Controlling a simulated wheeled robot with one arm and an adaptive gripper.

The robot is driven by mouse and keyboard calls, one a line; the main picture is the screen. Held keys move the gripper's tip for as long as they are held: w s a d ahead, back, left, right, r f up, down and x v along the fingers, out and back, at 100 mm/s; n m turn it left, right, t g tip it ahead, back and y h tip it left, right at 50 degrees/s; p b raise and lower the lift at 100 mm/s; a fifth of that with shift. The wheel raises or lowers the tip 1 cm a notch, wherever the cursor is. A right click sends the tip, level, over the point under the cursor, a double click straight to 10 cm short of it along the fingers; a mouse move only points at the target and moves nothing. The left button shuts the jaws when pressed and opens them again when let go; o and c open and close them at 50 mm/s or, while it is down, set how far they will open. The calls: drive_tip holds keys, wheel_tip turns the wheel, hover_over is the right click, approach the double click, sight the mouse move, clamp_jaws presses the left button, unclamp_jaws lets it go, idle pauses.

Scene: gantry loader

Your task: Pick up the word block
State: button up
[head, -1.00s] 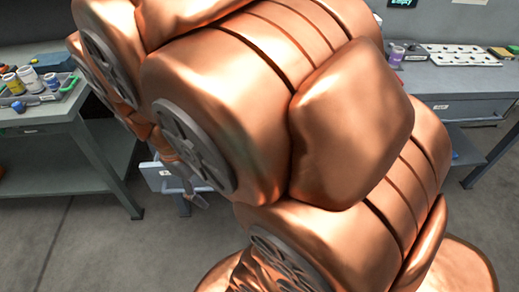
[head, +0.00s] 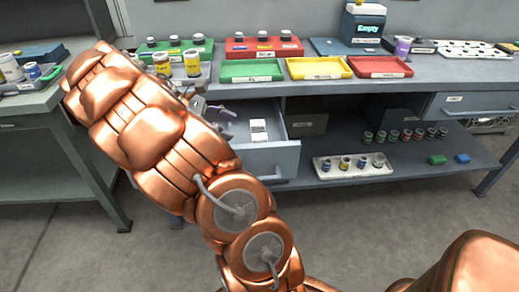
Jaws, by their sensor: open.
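A small white block (head: 258,126) lies in the open drawer (head: 272,158) under the bench; it may be the word block, but any word on it is too small to read. My gripper (head: 221,114) is at the left part of the drawer, to the left of the white block and apart from it. It is small in view and partly hidden by my copper arm; it looks open, with nothing seen between the fingers.
The bench holds green, yellow and red trays (head: 316,77), with bottles at its left (head: 192,63). A dark box (head: 305,124) stands right of the drawer. The lower shelf holds a white rack (head: 322,177) and several jars. The floor in front is clear.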

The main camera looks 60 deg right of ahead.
sight(260, 140)
drive_tip(key=w+d+f+n+b, duration=0.1)
drive_tip(key=f, duration=0.2)
drive_tip(key=w+d+f+n+g+b, duration=0.1)
drive_tip(key=w+d+f, duration=0.1)
drive_tip(key=f, duration=0.1)
drive_tip(key=w+d+f+h+b, duration=0.1)
drive_tip(key=d+f+b, duration=0.1)
drive_tip(key=f, duration=0.1)
drive_tip(key=shift+w+d+f+n, duration=0.1)
drive_tip(key=shift+w+f+n, duration=0.05)
drive_tip(key=shift+n, duration=0.25)
drive_tip(key=shift+g, duration=0.3)
drive_tip(key=shift+d+r+b+x, duration=0.15)
drive_tip(key=shift+b+x, duration=0.3)
drive_tip(key=shift+x, duration=1.5)
drive_tip(key=shift+d+r+b+x, duration=0.15)
drive_tip(key=shift+b+x, duration=0.3)
drive_tip(key=shift+x, duration=1.55)
drive_tip(key=shift+w, duration=0.1)
clamp_jaws()
